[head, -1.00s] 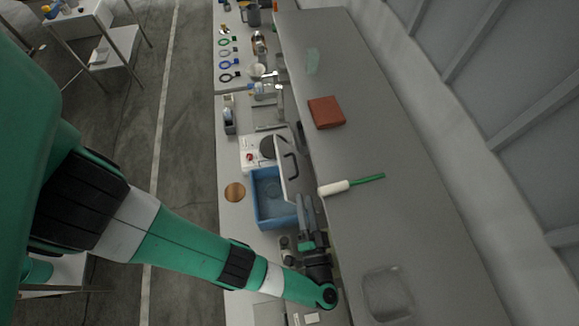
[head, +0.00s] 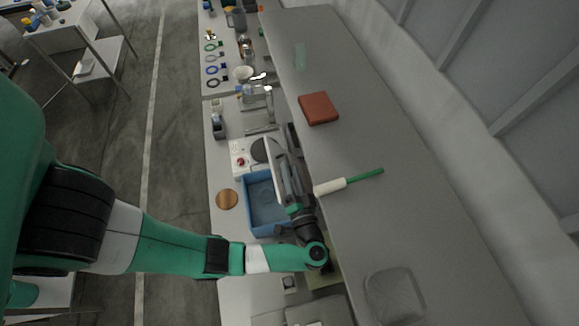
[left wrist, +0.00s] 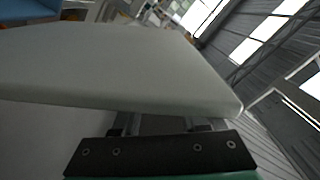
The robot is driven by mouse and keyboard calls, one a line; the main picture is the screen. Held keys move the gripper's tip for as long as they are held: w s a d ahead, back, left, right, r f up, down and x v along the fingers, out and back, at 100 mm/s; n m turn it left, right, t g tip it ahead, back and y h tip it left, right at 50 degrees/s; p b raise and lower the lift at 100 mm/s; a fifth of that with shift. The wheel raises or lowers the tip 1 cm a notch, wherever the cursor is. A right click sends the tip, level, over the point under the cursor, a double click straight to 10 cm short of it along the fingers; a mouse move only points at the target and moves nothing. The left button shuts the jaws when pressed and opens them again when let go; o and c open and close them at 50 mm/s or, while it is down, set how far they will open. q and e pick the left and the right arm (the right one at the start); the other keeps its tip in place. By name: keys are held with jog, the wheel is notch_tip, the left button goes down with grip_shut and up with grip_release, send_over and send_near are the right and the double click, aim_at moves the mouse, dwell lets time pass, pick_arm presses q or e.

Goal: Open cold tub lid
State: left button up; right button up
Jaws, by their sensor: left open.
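The cold tub (head: 262,232) is an open blue box on the bench in the head view, with clear bluish contents inside. Its white lid (head: 273,162) stands raised, tilted up along the tub's right side. My left gripper (head: 286,172) is open at the right side of the lid and overlaps it in the head view. In the left wrist view the pale lid slab (left wrist: 120,65) fills much of the picture, close in front of my left gripper (left wrist: 160,122). The slab hides the fingertips, and contact cannot be told. The lid's handle is hidden. My right gripper is out of view.
A raised grey shelf (head: 370,215) runs along the right, bearing a white roller with a green handle (head: 345,183) and a brown box (head: 319,108). A hotplate (head: 240,158) stands behind the tub. A round wooden disc (head: 227,199) lies left of it.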

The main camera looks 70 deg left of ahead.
pick_arm(q)
jog(key=shift+a, duration=0.9)
grip_shut()
jog(key=shift+f, duration=0.1)
dwell(0.7)
